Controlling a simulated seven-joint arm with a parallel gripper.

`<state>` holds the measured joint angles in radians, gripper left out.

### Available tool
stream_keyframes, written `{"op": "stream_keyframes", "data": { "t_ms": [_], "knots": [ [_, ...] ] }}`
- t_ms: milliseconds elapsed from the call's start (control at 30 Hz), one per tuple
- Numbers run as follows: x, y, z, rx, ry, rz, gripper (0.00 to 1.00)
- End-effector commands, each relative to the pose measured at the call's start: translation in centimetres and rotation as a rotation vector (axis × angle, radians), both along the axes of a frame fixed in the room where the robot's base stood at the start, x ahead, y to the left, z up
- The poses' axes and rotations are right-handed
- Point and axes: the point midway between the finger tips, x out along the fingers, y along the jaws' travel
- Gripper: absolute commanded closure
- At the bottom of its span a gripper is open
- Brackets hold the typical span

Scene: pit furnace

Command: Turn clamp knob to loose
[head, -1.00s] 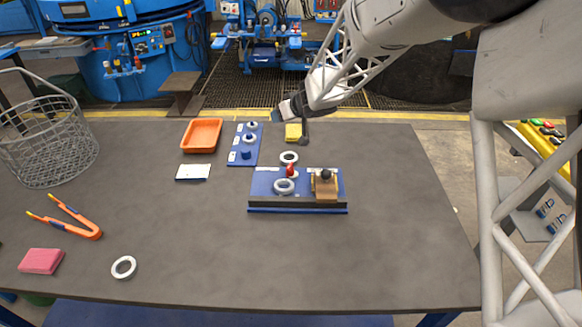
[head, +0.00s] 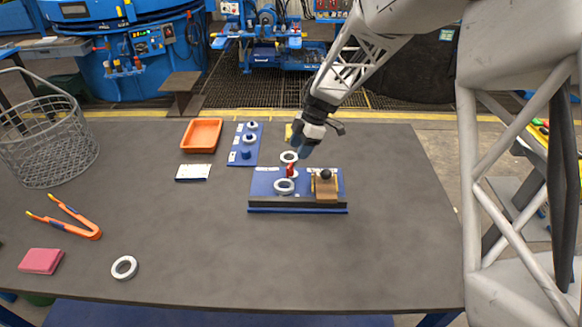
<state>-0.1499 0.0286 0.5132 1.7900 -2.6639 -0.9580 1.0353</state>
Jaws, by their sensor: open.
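A blue fixture board (head: 265,190) stands in the middle of the table. It carries a red knob (head: 290,171) with white rings around and in front of it. On its right is a tan block (head: 326,190) with a black ball knob (head: 326,174) on top. The pictures do not show which of the two is the clamp knob, and the labels are too small to read. My gripper (head: 304,152) points down just behind and above the red knob, open and with nothing seen in it. I cannot tell whether it touches the knob.
A blue board with several rings and pegs (head: 240,152) stands behind left, beside an orange tray (head: 201,136) and a white card (head: 193,172). Orange tongs (head: 72,222), a pink block (head: 41,261), a loose white ring (head: 124,267) and a wire basket (head: 45,140) are left. The table's front right is clear.

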Motion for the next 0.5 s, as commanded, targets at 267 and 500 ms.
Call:
{"op": "stream_keyframes", "data": {
  "t_ms": [267, 500],
  "knots": [
    [-0.08, -0.12, -0.04, -0.005, 0.002, 0.009, 0.48],
    [-0.14, 0.03, -0.38, -0.004, 0.003, 0.008, 0.48]
  ]
}}
